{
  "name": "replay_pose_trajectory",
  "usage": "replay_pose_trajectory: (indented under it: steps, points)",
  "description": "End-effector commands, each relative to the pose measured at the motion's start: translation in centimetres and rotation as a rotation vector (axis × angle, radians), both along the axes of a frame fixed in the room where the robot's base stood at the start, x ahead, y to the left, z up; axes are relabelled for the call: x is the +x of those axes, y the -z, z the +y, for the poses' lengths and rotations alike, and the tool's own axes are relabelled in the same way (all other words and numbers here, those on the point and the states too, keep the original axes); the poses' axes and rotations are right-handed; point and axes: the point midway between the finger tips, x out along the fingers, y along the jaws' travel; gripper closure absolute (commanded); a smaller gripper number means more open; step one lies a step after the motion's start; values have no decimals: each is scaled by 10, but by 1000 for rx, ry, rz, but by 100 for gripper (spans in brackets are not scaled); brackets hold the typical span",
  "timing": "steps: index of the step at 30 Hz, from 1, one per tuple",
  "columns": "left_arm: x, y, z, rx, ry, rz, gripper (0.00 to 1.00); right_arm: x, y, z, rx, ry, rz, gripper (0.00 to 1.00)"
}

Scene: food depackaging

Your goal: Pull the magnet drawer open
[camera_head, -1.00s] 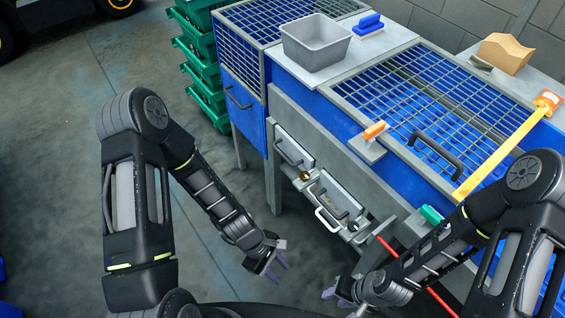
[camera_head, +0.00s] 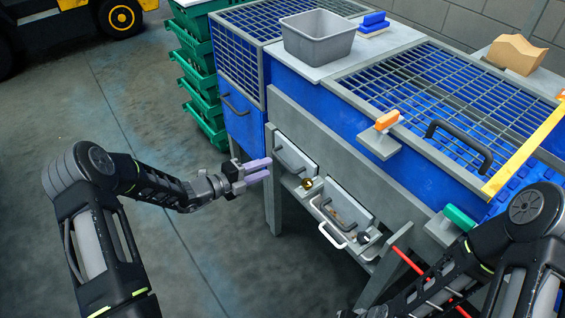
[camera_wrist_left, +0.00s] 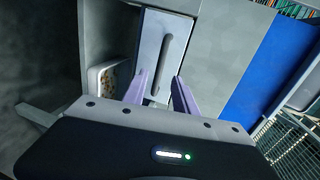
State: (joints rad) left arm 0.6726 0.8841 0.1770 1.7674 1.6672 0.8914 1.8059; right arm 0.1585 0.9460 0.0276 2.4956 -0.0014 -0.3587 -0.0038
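A pale drawer front (camera_head: 301,170) with a dark bar handle (camera_head: 286,155) is set low in the blue machine's front, looking shut. No label shows which front is the magnet drawer. A second pale front (camera_head: 350,197) with a dark handle sits to its right. My left gripper (camera_head: 258,171) is open and empty, its purple fingers pointing toward the left front. In the left wrist view the dark handle (camera_wrist_left: 164,65) lies ahead of and between the fingertips (camera_wrist_left: 158,84), seemingly not touched. My right gripper is out of view; only its arm shows at lower right.
A white-handled tray (camera_head: 333,234) with small bits sits below the right front; a brass knob (camera_head: 307,184) is beside it. Green crates (camera_head: 203,88) stand behind my left arm. A red bar (camera_head: 405,262) slants near my right arm. Floor at left is clear.

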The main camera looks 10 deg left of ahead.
Motion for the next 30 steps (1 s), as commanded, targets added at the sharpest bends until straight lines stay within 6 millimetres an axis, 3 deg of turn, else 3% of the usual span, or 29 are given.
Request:
replay_pose_trajectory:
  steps: [18, 28, 30]
  points:
    - [55, 16, -47, 1, 3, 1, 66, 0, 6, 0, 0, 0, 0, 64]
    - [58, 16, -49, 1, 2, 0, 66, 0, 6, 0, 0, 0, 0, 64]
    - [58, 16, -49, 2, 2, 1, 72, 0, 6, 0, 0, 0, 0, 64]
